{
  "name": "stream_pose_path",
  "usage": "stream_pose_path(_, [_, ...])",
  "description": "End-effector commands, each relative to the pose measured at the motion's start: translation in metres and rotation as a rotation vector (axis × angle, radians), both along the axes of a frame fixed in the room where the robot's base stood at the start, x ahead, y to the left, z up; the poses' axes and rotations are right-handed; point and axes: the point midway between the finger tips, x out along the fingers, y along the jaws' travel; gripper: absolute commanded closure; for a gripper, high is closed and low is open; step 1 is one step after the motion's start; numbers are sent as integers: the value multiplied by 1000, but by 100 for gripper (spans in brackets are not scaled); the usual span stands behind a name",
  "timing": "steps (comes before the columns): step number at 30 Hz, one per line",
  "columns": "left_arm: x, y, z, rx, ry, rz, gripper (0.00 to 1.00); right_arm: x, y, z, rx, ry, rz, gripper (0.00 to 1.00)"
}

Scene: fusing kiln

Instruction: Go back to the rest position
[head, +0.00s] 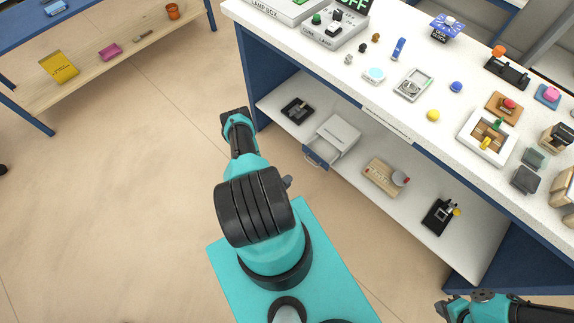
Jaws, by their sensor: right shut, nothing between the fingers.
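My left arm rises from the teal base in the middle of the head view, and its dark far end, where the left gripper (234,114) is, sits over the floor just left of the workbench. Its fingers cannot be made out, and nothing is seen hanging from it. My right gripper (443,308) is at the bottom right, low in front of the workbench's lower shelf. It is shut and empty, and part of that arm is cut off by the picture edge.
The white workbench (400,105) at the right holds lamp boxes and many small items. A drawer unit (340,135) stands with its drawer pulled out on the lower shelf (415,225). A blue-framed table (95,20) is at the upper left.

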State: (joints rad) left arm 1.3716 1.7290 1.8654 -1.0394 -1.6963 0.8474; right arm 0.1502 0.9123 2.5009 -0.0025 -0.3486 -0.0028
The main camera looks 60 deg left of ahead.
Motion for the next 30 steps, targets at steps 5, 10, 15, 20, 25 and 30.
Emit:
stream_pose_path(5, [0,0,0,0,0,0,63,0,0,0,0,0,0,100])
stream_pose_path(10, [2,0,0,2,6,-6,63,0,0,0,0,0,0,100])
stream_pose_path(15, [21,-2,6,28,71,-72,63,0,0,0,0,0,0,100])
stream_pose_path(20, [57,-11,20,85,211,-214,63,0,0,0,0,0,0,100])
stream_pose_path(25, [92,-30,43,163,385,-406,63,0,0,0,0,0,0,100])
stream_pose_path(30, [117,-56,73,240,542,-602,63,0,0,0,0,0,0,100])
